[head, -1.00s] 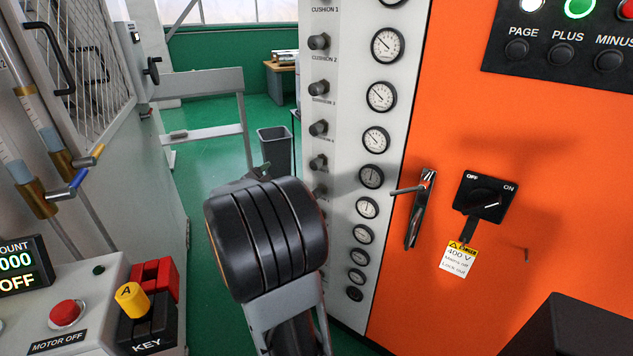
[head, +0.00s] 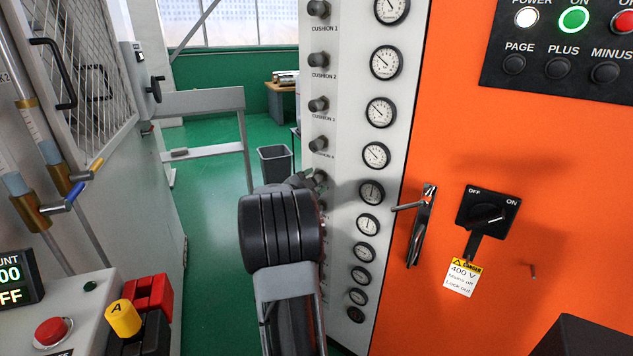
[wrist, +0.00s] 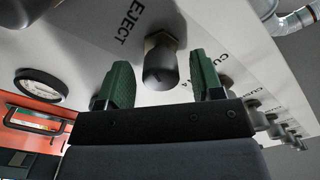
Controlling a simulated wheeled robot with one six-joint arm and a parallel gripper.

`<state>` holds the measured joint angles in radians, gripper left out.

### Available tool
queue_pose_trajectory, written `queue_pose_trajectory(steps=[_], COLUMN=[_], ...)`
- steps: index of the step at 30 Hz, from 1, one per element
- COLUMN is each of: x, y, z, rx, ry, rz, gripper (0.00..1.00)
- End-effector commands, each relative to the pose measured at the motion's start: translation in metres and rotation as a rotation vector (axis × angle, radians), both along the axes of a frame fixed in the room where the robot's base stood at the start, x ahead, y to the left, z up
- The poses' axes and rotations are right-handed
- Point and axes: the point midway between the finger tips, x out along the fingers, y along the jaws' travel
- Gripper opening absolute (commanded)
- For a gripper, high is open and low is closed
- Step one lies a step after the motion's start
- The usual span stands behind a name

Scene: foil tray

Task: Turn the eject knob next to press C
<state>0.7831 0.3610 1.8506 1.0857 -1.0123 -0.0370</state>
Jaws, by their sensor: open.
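A dark round knob (wrist: 160,62) on a brass-coloured base sticks out from the white panel in the wrist view, beside the printed word EJECT. My gripper (wrist: 161,66) is open, with one green finger on each side of the knob. Gaps show between the knob and both fingers. How deep the knob sits between the fingers is unclear. In the head view my arm stands in front of the lower part of the white panel (head: 340,100) and hides the eject knob. No label for press C is readable.
Cushion knobs (head: 317,104) line the panel beside a column of gauges (head: 381,112). An orange cabinet (head: 560,160) with a handle (head: 421,225) and an off/on switch (head: 487,211) stands right. A control desk (head: 85,310) stands left. Green floor between is mostly clear.

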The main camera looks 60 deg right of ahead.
Motion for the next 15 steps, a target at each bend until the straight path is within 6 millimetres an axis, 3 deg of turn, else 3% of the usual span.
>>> queue_pose_trajectory(steps=[6,15], x=[-0.0006,-0.0007], y=[-0.0108,-0.0115], z=[-0.0004,-0.0003], rx=[0.001,0.0], ry=[0.001,0.001], rz=[0.001,0.001], gripper=[0.6,0.59])
